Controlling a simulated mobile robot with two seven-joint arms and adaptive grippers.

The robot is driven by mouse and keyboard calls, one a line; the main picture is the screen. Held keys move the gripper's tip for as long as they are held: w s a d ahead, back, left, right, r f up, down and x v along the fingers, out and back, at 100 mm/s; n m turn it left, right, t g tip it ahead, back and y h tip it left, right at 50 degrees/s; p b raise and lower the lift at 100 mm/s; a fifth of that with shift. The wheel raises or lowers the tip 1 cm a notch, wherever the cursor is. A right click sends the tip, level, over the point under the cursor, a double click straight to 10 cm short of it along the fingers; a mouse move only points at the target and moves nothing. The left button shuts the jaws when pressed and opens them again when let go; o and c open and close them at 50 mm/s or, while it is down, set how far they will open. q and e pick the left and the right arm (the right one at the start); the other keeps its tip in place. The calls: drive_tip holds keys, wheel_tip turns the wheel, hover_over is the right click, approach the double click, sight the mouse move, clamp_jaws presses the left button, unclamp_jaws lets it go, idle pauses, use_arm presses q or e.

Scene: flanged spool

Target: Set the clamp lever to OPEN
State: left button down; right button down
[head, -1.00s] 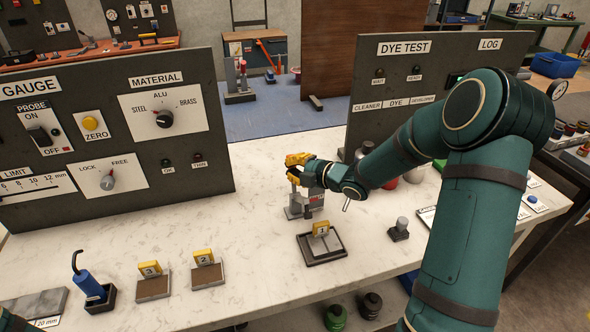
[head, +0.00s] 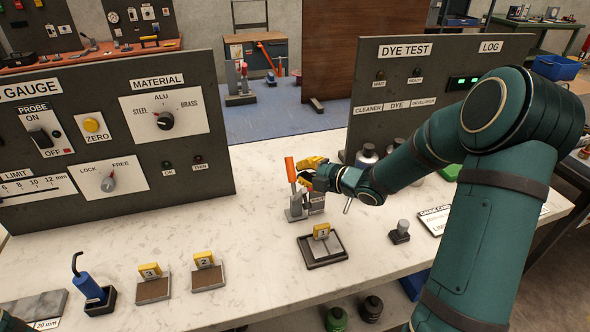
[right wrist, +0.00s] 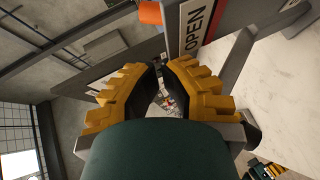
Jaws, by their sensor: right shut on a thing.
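The clamp lever (head: 291,174) has an orange handle and stands nearly upright, leaning slightly left, on a small grey clamp (head: 296,213) on the white bench. In the right wrist view the orange handle (right wrist: 151,13) shows at the top edge, beside a plate marked OPEN (right wrist: 195,30). My right gripper (head: 304,171), with yellow fingers, is at the lever's right side, close against it. The fingers nearly meet in the wrist view (right wrist: 161,84).
A dark tray (head: 343,257) with a yellow-tagged block stands in front of the clamp, and a small grey-knobbed block (head: 400,232) to its right. The gauge panel (head: 215,150) and dye test panel (head: 440,60) stand behind. Bare bench lies left of the clamp.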

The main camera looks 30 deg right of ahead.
drive_tip(key=v, duration=0.8)
drive_tip(key=shift+s, duration=0.2)
drive_tip(key=shift+r, duration=0.1)
